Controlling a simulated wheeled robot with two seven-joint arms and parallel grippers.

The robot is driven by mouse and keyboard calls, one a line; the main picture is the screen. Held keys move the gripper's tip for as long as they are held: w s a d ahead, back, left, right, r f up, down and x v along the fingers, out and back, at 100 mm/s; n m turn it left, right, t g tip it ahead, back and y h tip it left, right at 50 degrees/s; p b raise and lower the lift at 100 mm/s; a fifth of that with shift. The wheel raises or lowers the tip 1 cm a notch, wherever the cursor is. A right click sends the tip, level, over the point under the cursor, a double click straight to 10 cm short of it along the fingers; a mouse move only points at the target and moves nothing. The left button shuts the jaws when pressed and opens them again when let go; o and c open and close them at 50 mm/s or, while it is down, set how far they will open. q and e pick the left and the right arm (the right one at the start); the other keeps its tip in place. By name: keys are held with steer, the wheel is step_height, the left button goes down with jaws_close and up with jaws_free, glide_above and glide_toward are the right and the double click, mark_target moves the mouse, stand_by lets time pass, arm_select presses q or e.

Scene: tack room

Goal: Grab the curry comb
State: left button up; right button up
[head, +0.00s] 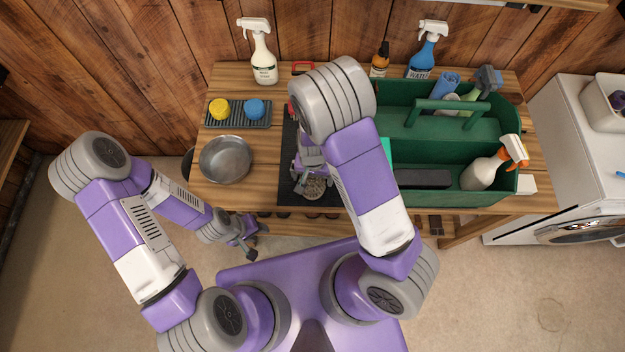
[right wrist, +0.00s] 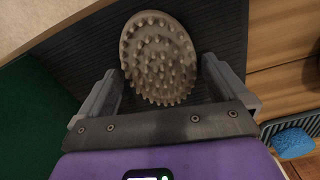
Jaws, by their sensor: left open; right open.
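The curry comb (right wrist: 158,58) is a round grey-brown disc with rings of blunt teeth. In the right wrist view it lies on a dark ribbed mat (right wrist: 88,52), just beyond and between the fingers of my right gripper (right wrist: 165,92). In the head view the comb (head: 314,187) shows near the table's front edge, partly covered by my right gripper (head: 309,180). The right gripper is open, with a finger on either side of the comb's near part. My left gripper (head: 250,238) is open and empty, low in front of the table's left end.
A green caddy (head: 450,203) with bottles and brushes stands right of the mat. A metal bowl (head: 226,159) and a tray (head: 238,124) with yellow and blue sponges are to the left. Spray bottles (head: 260,52) stand at the back.

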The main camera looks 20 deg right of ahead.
steer(key=shift+f, duration=0.35)
steer(key=shift+c, duration=0.5)
steer(key=c, duration=0.7)
steer(key=shift+r, duration=0.15)
